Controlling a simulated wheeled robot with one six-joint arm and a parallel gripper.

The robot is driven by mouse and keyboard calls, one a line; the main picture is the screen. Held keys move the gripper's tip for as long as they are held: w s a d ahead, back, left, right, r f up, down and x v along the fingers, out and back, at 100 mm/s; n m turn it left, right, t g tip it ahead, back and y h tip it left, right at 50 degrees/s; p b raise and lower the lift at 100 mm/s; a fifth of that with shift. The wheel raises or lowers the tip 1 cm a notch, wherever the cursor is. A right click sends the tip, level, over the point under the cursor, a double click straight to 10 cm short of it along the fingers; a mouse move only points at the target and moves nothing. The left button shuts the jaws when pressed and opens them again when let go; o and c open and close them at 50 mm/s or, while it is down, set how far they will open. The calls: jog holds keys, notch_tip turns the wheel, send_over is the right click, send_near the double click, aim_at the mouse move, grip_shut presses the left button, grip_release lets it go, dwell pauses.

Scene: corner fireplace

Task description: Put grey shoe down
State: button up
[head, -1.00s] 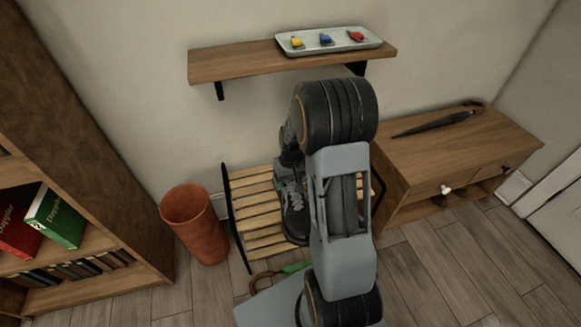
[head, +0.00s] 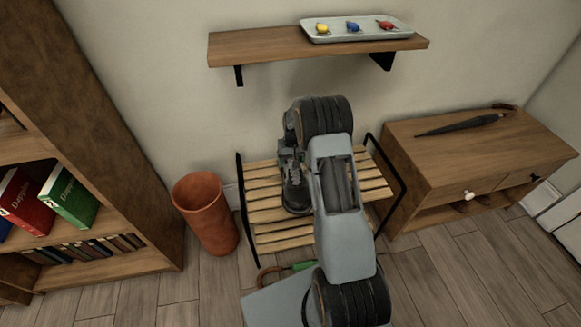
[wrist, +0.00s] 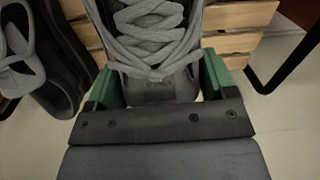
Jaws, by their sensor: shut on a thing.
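A grey shoe with pale grey laces (wrist: 150,42) fills the top middle of the wrist view. My gripper (wrist: 160,78) is shut on its near end, with one green finger on either side. In the head view the shoe (head: 297,199) is over the left part of the slatted wooden rack (head: 268,216), partly hidden by my arm. I cannot tell whether its sole touches the slats. The rack's slats also show behind the shoe in the wrist view (wrist: 233,43).
Other footwear, one dark (wrist: 58,75) and one grey (wrist: 22,70), lies left in the wrist view. A terracotta bin (head: 206,215) stands left of the rack, a cabinet (head: 440,160) right. A wall shelf (head: 265,48) hangs above. A green-and-brown curved object (head: 285,268) lies in front.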

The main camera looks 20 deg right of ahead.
jog(key=shift+w+f, duration=0.3)
jog(key=shift+f, duration=0.1)
jog(key=shift+f+b, duration=0.75)
jog(key=shift+f, duration=0.65)
jog(key=shift+f, duration=0.1)
jog(key=o, duration=1.4)
